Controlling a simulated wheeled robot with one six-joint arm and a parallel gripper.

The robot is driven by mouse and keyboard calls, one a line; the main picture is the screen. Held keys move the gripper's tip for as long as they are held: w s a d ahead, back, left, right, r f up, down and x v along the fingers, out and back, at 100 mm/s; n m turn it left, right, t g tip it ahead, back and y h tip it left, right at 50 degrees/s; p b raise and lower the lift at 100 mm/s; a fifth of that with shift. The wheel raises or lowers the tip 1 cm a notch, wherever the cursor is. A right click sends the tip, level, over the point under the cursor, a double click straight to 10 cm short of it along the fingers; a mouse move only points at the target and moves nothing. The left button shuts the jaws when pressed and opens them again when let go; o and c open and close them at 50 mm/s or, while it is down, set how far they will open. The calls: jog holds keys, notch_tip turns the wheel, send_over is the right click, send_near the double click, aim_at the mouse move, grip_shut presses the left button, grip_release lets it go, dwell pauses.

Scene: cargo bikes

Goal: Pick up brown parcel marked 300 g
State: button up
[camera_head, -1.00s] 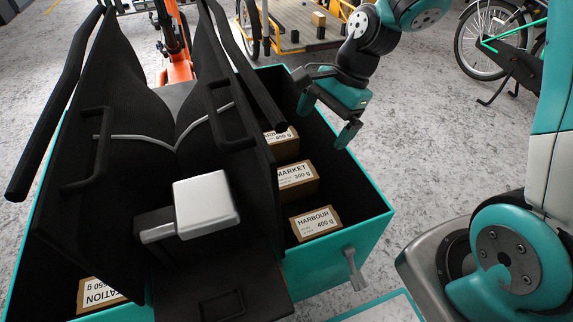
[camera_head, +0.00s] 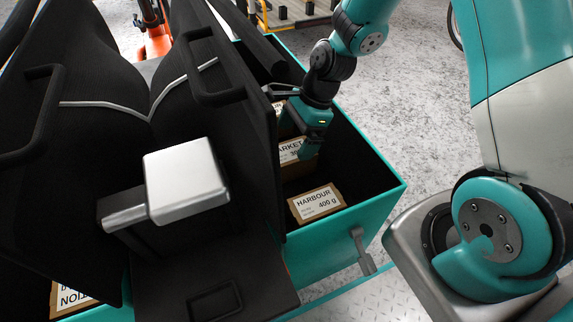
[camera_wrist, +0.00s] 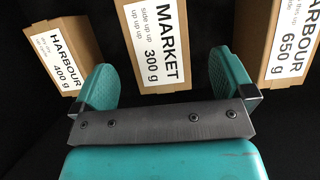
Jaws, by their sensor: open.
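The brown parcel marked MARKET 300 g (camera_wrist: 159,45) stands in the middle of the wrist view, with its white label facing up. In the head view it (camera_head: 292,150) lies in the teal cargo box (camera_head: 352,222), partly hidden behind my gripper. My gripper (camera_wrist: 160,82) is open and empty, its two teal fingertips to the left and right of the parcel's near end in the picture. In the head view my gripper (camera_head: 308,140) reaches down into the box over this parcel.
A parcel marked HARBOUR 400 g (camera_head: 316,202) lies nearer the box's front wall. A HARBOUR 650 g parcel (camera_wrist: 293,45) is on the other side. Black upright panels and a silver buckle block (camera_head: 185,180) stand left of the open compartment.

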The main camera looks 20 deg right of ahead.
aim_at(290, 151)
jog(key=b+x, duration=0.3)
jog(key=x, duration=0.1)
jog(key=shift+s+f, duration=0.15)
jog(key=shift+f, duration=0.15)
jog(key=shift+a+f, duration=0.25)
jog(key=shift+f, duration=0.05)
jog(key=shift+f, duration=0.2)
jog(key=c, duration=1.1)
jog(key=shift+r, duration=0.15)
